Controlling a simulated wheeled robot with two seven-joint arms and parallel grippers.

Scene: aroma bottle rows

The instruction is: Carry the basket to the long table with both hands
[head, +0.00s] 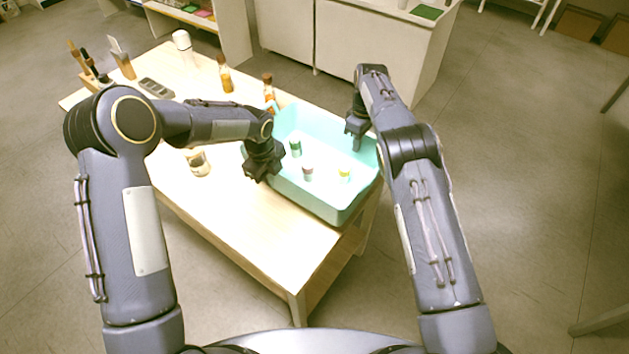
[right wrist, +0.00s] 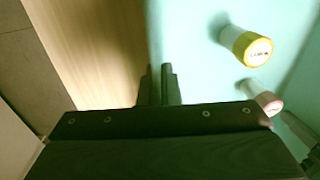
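The turquoise basket (head: 335,208) stands on the right end of a light wooden table (head: 240,220). Inside it are small bottles with a green cap (head: 295,147), a pinkish-brown cap (head: 308,171) and a yellow cap (head: 344,174). My left gripper (head: 258,172) points down at the basket's left wall; its fingertips are too small to read. My right gripper (head: 354,140) is at the opposite wall. In the right wrist view its fingers (right wrist: 156,85) sit close together on either side of the basket's wall (right wrist: 154,40). The yellow-capped bottle (right wrist: 246,44) lies inside.
Amber bottles (head: 226,78), a jar (head: 198,162), a white bottle (head: 182,40), a dark tray (head: 156,88) and a brush holder (head: 92,80) stand on the wooden table. A white counter (head: 365,45) with a green mat (head: 427,12) is behind.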

